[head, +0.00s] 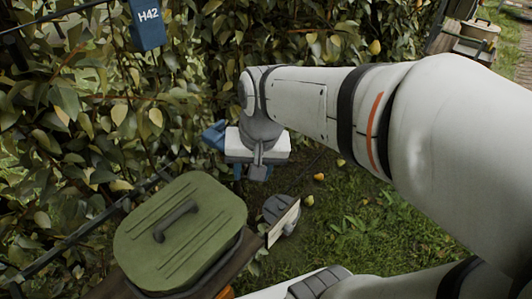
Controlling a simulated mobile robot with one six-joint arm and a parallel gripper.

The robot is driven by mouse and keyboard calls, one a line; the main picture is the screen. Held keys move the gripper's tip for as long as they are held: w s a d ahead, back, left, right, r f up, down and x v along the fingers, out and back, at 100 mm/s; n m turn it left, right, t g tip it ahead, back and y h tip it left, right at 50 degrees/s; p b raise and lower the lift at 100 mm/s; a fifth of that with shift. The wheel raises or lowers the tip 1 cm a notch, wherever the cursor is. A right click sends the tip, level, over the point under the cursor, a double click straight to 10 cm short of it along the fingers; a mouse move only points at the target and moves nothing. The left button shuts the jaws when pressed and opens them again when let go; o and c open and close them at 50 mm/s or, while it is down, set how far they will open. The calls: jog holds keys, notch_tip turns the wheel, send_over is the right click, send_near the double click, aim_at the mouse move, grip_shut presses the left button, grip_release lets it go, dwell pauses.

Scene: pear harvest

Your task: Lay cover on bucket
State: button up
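The green cover (185,225), with rounded corners, raised ribs and a dark handle (175,221), lies at the lower left. It sits over a dark container edge (222,268), which seems to be the bucket; the cover hides most of it. I cannot tell whether the cover is flush all round. My gripper (236,153) hangs from the wrist in the middle of the picture, above and right of the cover and apart from it. Its blue-tipped fingers look spread apart, with nothing seen between them. Its far side is partly hidden.
Leafy hedge fills the left and back, with a blue H42 tag (148,24). A pear (375,47) hangs there; several lie on the grass. A grey part with a pale board (283,223) stands right of the cover. A lidded tan container (479,34) is far right.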

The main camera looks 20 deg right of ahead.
jog(key=s+d+n, duration=0.1)
jog(key=s+d+n+t, duration=0.1)
jog(key=d, duration=0.1)
jog(key=s+d+n+h, duration=0.1)
jog(key=shift+d, duration=0.2)
jog(key=shift+s, duration=0.1)
dwell(1.6)
